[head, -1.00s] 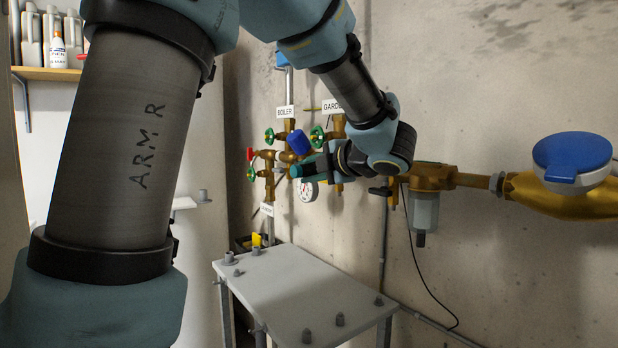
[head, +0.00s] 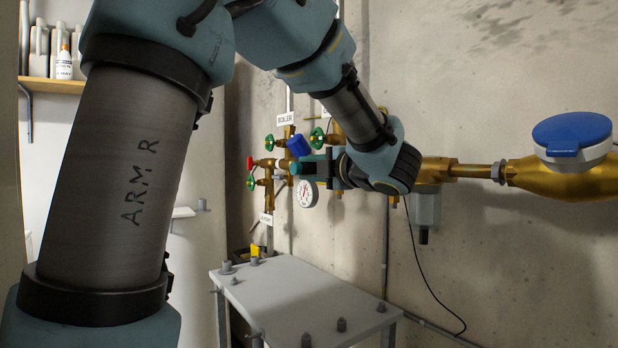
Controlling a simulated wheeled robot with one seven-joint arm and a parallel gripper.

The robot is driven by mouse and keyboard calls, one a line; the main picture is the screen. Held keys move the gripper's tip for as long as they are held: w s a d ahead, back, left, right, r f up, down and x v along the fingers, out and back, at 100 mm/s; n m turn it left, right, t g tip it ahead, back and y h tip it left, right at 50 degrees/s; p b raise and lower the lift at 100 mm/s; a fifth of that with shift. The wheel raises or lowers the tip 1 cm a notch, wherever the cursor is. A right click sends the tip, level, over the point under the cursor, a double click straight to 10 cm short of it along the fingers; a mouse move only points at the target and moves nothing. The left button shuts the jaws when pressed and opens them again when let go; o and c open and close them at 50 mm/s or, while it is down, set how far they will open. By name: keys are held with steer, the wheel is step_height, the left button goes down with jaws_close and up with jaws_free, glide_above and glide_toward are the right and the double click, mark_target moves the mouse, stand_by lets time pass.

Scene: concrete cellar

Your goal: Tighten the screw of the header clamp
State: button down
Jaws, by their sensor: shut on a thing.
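A grey bench (head: 300,300) with pegs stands below the header. A brass pipe body with a blue cap (head: 571,130) runs along the wall at the right, with a clear filter bowl (head: 425,211). A shelf with bottles (head: 57,85) is at the upper left.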

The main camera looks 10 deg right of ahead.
steer(key=shift+a, duration=0.1)
stand_by(0.4)
steer(key=shift+s+a+b, duration=0.25)
steer(key=shift+a+b, duration=0.15)
steer(key=shift+a, duration=0.15)
steer(key=shift+r+p, duration=0.2)
steer(key=shift+p, duration=0.45)
steer(key=g+p, duration=0.1)
steer(key=p, duration=0.1)
steer(key=shift+g+h+p, duration=0.3)
steer(key=shift+h+p, duration=0.1)
steer(key=shift+f+p, duration=0.2)
steer(key=shift+p, duration=0.1)
steer(key=shift+r+g+p, duration=0.2)
steer(key=shift+g+p, duration=0.3)
steer(key=shift+p, duration=0.3)
steer(key=g+h+p, duration=0.1)
steer(key=p, duration=0.2)
steer(key=shift+p, duration=0.4)
steer(key=shift+f+g, duration=0.2)
steer(key=shift+g, duration=0.1)
